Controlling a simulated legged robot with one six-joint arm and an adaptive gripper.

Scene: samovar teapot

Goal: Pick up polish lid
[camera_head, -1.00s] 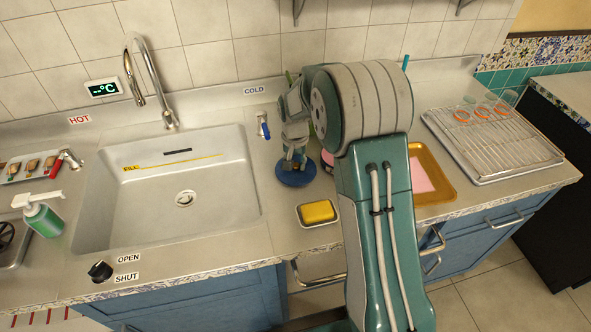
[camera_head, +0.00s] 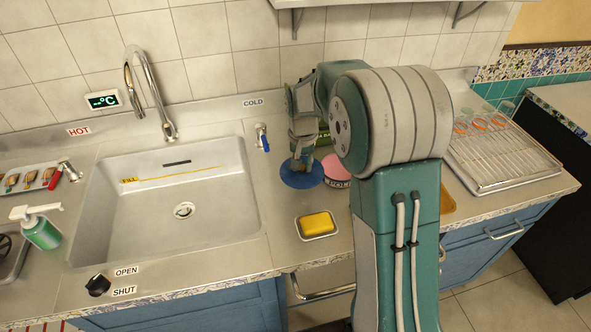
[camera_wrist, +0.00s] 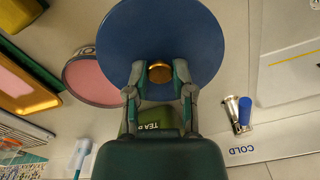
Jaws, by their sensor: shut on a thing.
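The polish lid is a round blue disc (camera_head: 302,176) with a small brass knob (camera_wrist: 159,72). My gripper (camera_wrist: 160,78) is shut on this knob, with a fingertip at each side. In the head view my gripper (camera_head: 300,150) is above the disc, which looks raised a little off the counter. The disc also fills the top middle of the wrist view (camera_wrist: 165,30). A round tin with a pink top (camera_head: 336,172) and partly hidden lettering stands right beside the disc. In the wrist view the disc overlaps the tin's edge (camera_wrist: 92,80).
A yellow sponge in a dish (camera_head: 318,225) lies in front. The sink (camera_head: 215,215) and blue-handled cold tap (camera_head: 262,138) are to the left. A green tea tin (camera_wrist: 160,118) is close to my gripper. A wire rack (camera_head: 500,155) stands at the right. My arm hides part of the counter.

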